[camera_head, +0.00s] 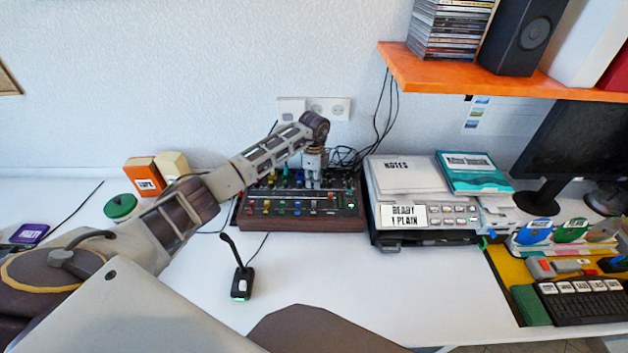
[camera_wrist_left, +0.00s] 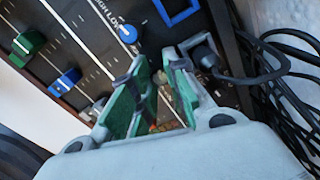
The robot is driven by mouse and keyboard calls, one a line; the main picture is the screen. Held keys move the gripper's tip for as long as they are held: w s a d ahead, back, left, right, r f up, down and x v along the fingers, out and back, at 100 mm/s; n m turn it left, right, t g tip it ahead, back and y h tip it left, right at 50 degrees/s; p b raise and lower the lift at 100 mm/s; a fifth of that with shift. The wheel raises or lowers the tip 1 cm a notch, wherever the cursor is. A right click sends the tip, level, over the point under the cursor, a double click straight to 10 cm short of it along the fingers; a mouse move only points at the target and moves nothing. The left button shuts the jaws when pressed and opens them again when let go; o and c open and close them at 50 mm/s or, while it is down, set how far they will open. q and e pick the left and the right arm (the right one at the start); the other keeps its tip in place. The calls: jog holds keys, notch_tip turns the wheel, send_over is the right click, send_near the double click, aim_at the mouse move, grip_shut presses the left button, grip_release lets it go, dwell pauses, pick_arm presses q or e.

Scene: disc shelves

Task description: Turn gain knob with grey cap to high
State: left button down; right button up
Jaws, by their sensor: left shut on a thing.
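The mixer (camera_head: 300,224) is a dark panel with a brown wooden front, coloured caps and small lights, against the back wall. My left gripper (camera_head: 313,185) points down onto its upper right part. In the left wrist view, my green-padded fingers (camera_wrist_left: 160,92) are closed around a knob on the panel. The fingers hide most of this knob, so its cap colour and pointer cannot be read. A blue knob (camera_wrist_left: 127,33) beside the fingers has a HIGH LOW label. A grey cap (camera_wrist_left: 92,110) shows below the left finger. My right gripper is not in view.
Black cables (camera_wrist_left: 288,85) run close beside the mixer's edge. A small desk microphone (camera_head: 241,283) stands in front of it. Grey equipment with a NOTES pad (camera_head: 410,172) stands close on the right. An orange shelf (camera_head: 480,82) overhangs at upper right. The white desk front is mostly clear.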

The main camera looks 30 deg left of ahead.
pick_arm(q)
jog(key=c, duration=1.6)
grip_release()
jog(key=shift+c, duration=0.2)
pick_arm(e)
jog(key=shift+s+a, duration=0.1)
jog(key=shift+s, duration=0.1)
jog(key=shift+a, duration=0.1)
